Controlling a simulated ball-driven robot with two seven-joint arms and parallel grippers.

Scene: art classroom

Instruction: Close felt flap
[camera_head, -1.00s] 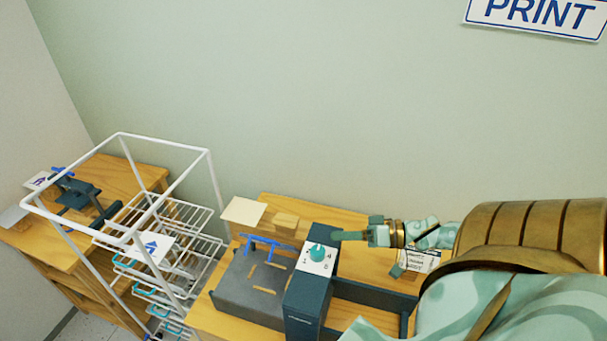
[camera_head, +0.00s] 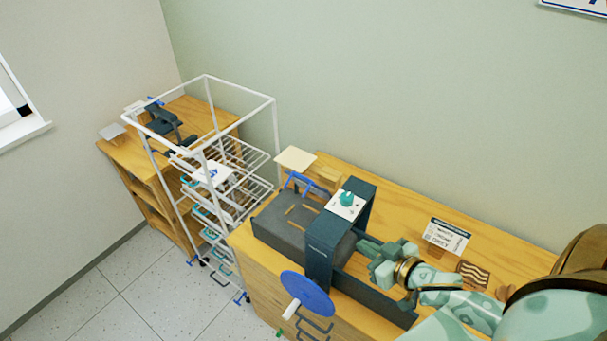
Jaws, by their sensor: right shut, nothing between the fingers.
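A printing press stands on the wooden cabinet top. Its dark grey bed or felt (camera_head: 278,228) shows left of the dark blue gantry (camera_head: 320,256). A blue bar handle (camera_head: 301,186) stands at the bed's back edge. I cannot tell which part of the grey surface is the flap, or whether it is open. My right gripper (camera_head: 364,250) is shut and empty, low beside the right side of the gantry, over the press frame; whether it touches anything there is unclear. My left gripper is not in view.
A teal dial (camera_head: 347,198) tops the gantry. A blue wheel (camera_head: 307,293) sticks out in front of the press. A white wire rack (camera_head: 240,88) stands left, with another wooden cabinet (camera_head: 128,160) behind it. A printed card (camera_head: 447,236) stands at the back right.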

